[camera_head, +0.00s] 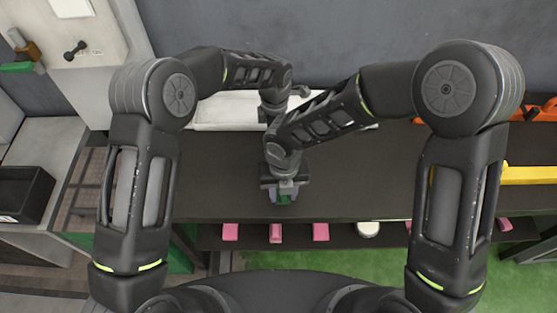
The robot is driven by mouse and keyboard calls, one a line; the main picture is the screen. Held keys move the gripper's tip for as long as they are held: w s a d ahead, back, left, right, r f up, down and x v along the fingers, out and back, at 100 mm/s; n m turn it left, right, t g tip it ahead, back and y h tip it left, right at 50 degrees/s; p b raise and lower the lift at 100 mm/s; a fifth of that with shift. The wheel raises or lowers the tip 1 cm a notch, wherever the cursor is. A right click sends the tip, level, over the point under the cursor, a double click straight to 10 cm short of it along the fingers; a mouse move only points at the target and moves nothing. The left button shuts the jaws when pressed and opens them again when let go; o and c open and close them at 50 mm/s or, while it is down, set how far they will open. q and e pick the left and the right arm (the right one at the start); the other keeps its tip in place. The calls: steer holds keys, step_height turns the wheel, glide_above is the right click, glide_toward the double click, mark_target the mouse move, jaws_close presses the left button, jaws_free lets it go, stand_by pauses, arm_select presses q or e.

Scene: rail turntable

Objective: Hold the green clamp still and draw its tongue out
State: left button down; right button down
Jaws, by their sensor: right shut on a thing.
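The left gripper's fingers are hidden there.
A white tray (222,112) lies at the back of the dark table (225,170). Several pink blocks (321,232) and a round white piece (368,229) lie along a lower shelf in front. A yellow bar (528,175) is at the right. The table left of the clamp is clear.

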arm_select(q)
steer(key=shift+w, duration=0.1)
arm_select(e)
steer(key=shift+s+d, duration=0.15)
steer(key=shift+s, duration=1.75)
steer(key=c, duration=1.3)
jaws_free()
steer(key=o, duration=1.1)
steer(key=shift+w, duration=0.1)
step_height(320, 180, up, 8)
